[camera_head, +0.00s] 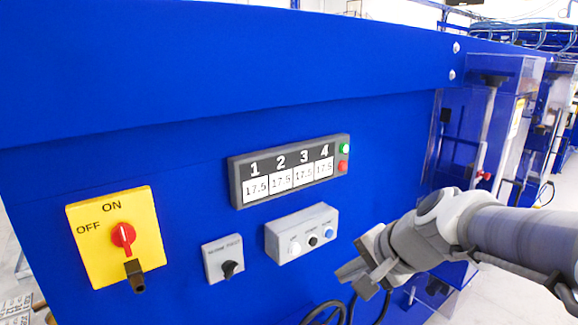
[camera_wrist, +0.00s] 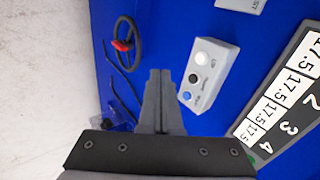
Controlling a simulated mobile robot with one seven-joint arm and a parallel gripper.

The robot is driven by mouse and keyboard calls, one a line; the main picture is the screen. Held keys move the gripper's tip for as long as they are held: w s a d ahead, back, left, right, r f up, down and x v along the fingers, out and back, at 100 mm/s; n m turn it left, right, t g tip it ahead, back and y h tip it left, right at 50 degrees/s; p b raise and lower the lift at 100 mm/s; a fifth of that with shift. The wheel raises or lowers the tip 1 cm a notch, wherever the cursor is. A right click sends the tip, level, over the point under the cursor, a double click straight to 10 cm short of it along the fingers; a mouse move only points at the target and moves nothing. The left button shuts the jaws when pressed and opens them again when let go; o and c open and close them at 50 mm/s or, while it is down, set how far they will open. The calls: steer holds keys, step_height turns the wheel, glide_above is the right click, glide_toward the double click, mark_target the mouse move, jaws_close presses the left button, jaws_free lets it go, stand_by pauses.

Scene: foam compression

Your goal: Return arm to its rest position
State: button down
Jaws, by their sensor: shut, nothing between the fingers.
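My gripper (camera_head: 361,279) is at the lower right in the head view, in front of the blue machine panel (camera_head: 200,125). My arm reaches in from the right edge. In the wrist view my gripper (camera_wrist: 160,75) points up the picture with its two fingers together and nothing between them. A grey button box (camera_head: 302,234) is left of and above the gripper in the head view. It also shows in the wrist view (camera_wrist: 213,68), just right of the fingertips. I see no clear contact between the gripper and the panel.
A display (camera_head: 291,170) reads 17.5 under 1 to 4, with a green and a red light. A yellow ON/OFF switch (camera_head: 90,250) and a grey knob box (camera_head: 212,265) are further left. Pale floor (camera_wrist: 40,80) lies left in the wrist view.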

steer(key=s+d+n+g+h, duration=0.1)
steer(key=s+d+n+h, duration=0.2)
steer(key=s+n, duration=0.7)
steer(key=s+h, duration=0.1)
steer(key=s, duration=0.3)
steer(key=shift+d, duration=0.25)
